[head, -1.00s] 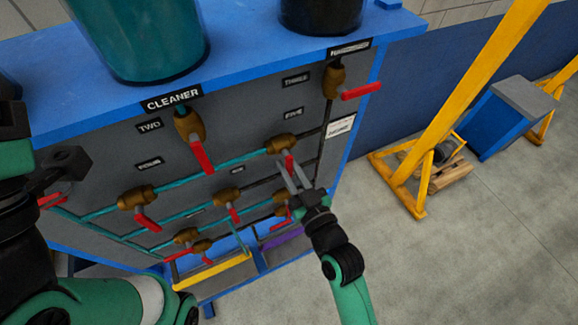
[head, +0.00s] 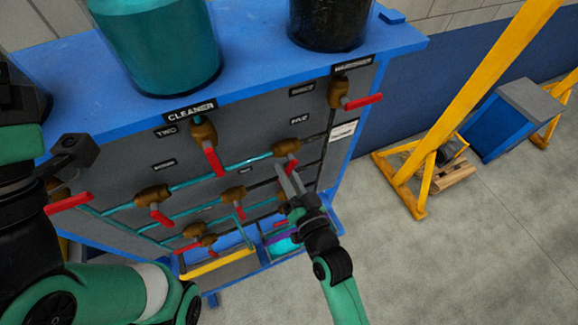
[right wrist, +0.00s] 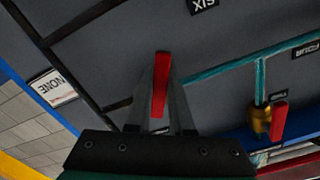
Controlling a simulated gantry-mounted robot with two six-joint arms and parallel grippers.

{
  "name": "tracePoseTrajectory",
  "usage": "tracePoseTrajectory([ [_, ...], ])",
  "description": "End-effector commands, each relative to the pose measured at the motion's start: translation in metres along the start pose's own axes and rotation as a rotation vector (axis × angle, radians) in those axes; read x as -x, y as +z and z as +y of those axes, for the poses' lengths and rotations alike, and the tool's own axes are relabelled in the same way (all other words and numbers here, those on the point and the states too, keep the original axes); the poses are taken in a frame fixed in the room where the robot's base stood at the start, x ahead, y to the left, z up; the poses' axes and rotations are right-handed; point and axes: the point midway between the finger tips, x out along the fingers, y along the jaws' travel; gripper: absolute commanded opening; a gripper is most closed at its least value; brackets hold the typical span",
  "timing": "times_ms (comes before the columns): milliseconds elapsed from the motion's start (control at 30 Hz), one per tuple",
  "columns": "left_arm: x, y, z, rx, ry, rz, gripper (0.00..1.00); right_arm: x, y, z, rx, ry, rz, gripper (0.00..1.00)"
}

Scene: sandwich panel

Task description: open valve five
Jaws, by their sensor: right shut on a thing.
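Valve five is the brown valve (head: 286,148) below the "FIVE" label (head: 299,120), on the upper teal pipe at the panel's right side. My right gripper (head: 284,178) reaches up to it from below and covers most of its handle in the head view. In the right wrist view, the red handle (right wrist: 160,84) stands between the two grey fingers of the right gripper (right wrist: 160,100), which are shut on it. My left arm is at the left edge of the head view. A dark part of the left gripper (head: 75,151) shows there, but its jaw opening is unclear.
Other red-handled valves surround it, including valve two (head: 203,133) and one at the upper right (head: 340,92). A teal cleaner tank (head: 155,45) and a dark tank (head: 328,22) stand on top. A yellow frame (head: 430,165) stands right; the floor between is clear.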

Motion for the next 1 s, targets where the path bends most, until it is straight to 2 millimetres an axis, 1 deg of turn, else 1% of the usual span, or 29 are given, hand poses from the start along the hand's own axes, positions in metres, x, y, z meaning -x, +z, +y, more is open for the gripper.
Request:
tracePoseTrajectory([
  [33, -0.0038, -0.0035, 0.0, 0.0, 0.0, 0.0, 0.5, 0.0, -0.0019, -0.0023, -0.024, 0.0, -0.001, 0.0],
  [300, -0.0083, -0.0076, 0.0, 0.0, 0.0, 0.0, 0.5, -0.0001, -0.001, -0.0051, -0.109, -0.001, 0.0, 0.0],
  [733, -0.0084, -0.0078, 0.0, 0.0, 0.0, 0.0, 0.5, -0.0001, -0.0003, -0.005, -0.122, -0.001, 0.001, 0.0],
  [767, -0.0084, -0.0078, 0.0, 0.0, 0.0, 0.0, 0.5, -0.0001, -0.0003, -0.005, -0.122, -0.001, 0.001, 0.22],
  [800, -0.0084, -0.0078, 0.0, 0.0, 0.0, 0.0, 0.5, -0.0001, -0.0003, -0.0049, -0.122, -0.001, 0.001, 0.29],
  [867, -0.0084, -0.0078, 0.0, 0.0, 0.0, 0.0, 0.5, -0.0001, -0.0003, -0.0049, -0.122, -0.001, 0.001, 0.4],
  [900, -0.0084, -0.0078, 0.0, 0.0, 0.0, 0.0, 0.5, -0.0001, -0.0003, -0.0049, -0.122, -0.001, 0.001, 0.47],
  [933, -0.0084, -0.0078, 0.0, 0.0, 0.0, 0.0, 0.5, -0.0001, -0.0003, -0.0049, -0.121, -0.001, 0.001, 0.5],
  [1000, -0.0084, -0.0078, 0.0, 0.0, 0.0, 0.0, 0.5, -0.0001, -0.0003, -0.0048, -0.121, -0.001, 0.001, 0.5],
])
